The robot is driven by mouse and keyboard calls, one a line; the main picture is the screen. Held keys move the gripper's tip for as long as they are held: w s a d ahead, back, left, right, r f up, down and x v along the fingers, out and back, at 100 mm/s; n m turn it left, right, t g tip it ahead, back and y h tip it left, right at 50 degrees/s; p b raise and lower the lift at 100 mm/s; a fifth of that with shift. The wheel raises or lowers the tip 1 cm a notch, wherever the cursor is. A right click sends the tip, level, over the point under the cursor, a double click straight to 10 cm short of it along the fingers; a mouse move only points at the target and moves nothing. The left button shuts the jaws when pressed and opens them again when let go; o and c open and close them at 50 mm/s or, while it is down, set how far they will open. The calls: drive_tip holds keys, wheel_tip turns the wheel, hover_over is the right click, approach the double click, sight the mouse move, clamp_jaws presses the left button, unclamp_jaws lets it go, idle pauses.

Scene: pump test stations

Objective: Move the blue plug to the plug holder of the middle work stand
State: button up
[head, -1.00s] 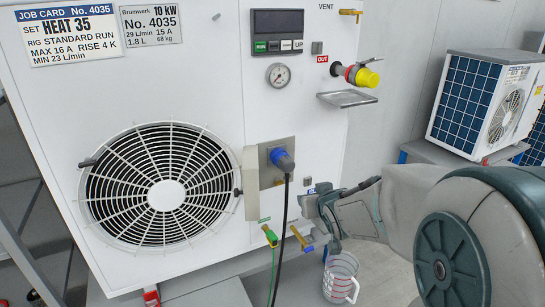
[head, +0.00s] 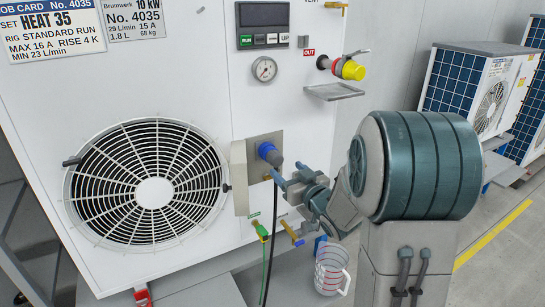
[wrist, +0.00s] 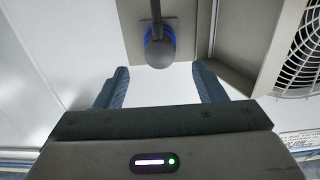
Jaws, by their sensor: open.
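The blue plug (head: 270,154) sits in a socket on a grey plate on the front of the near white unit, its black cable hanging down. In the wrist view the plug (wrist: 160,48) shows as a dark round end with a blue collar, just beyond the fingertips and roughly centred between them. My gripper (head: 279,181) is open and empty, close to the plug at its lower right. Its two fingers (wrist: 160,88) are spread apart in the wrist view. No plug holder can be made out for certain.
A drip tray (head: 334,91) and a yellow-capped outlet (head: 352,69) stick out above my arm. A green lead (head: 263,235) hangs left of my gripper, and a measuring jug (head: 331,272) stands below. More units (head: 490,90) stand at right.

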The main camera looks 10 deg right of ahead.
sight(278, 163)
drive_tip(key=x, duration=0.7)
drive_tip(key=shift+f, duration=0.2)
drive_tip(key=shift+x, duration=1)
drive_tip(key=shift+r+b, duration=0.1)
drive_tip(key=shift+b, duration=0.55)
idle(0.4)
drive_tip(key=shift+r, duration=0.1)
drive_tip(key=c, duration=1.3)
drive_tip(key=shift+b+v, duration=0.95)
drive_tip(key=shift+v, duration=2.1)
